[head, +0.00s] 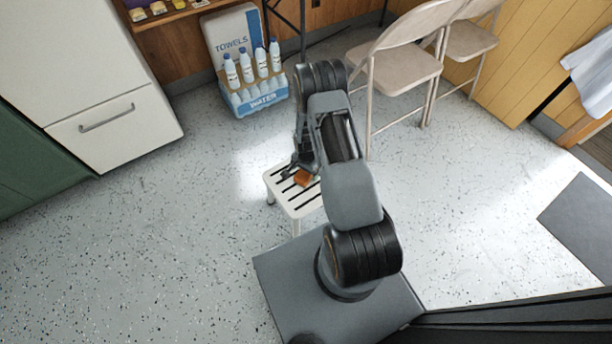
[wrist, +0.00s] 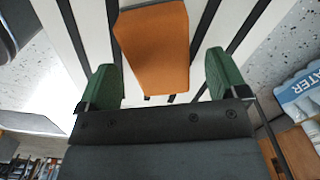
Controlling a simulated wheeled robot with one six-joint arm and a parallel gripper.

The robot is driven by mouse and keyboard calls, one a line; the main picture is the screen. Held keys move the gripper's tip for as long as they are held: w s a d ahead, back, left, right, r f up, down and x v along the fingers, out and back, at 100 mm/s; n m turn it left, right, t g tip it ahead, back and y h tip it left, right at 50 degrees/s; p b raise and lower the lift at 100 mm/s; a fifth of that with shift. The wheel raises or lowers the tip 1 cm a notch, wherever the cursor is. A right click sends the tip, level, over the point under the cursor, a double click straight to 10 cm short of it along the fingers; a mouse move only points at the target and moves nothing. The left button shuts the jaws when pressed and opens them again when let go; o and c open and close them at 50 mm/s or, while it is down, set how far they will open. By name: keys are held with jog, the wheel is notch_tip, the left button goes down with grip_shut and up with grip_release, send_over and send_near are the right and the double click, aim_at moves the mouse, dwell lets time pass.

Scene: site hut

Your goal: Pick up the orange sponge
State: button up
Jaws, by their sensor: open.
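The orange sponge (head: 303,178) lies on a small white slatted stool (head: 291,202) in the head view. In the wrist view the sponge (wrist: 153,48) is a large orange block at top centre, resting on the white and dark slats. My gripper (head: 298,168) is over the stool, close to the sponge. In the wrist view my gripper (wrist: 163,82) is open, with one green fingertip on each side of the sponge's near end. Gaps show between the sponge and both fingertips. My arm hides part of the stool in the head view.
A crate of water bottles (head: 257,92) stands on the floor behind the stool, against a towels box (head: 232,35). A folding chair (head: 395,68) stands behind and right. A white cabinet (head: 90,90) is at the left. The speckled floor left of the stool is clear.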

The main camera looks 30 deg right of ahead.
notch_tip(320, 180, down, 2)
jog(key=shift+f, duration=0.25)
jog(key=c, duration=1.1)
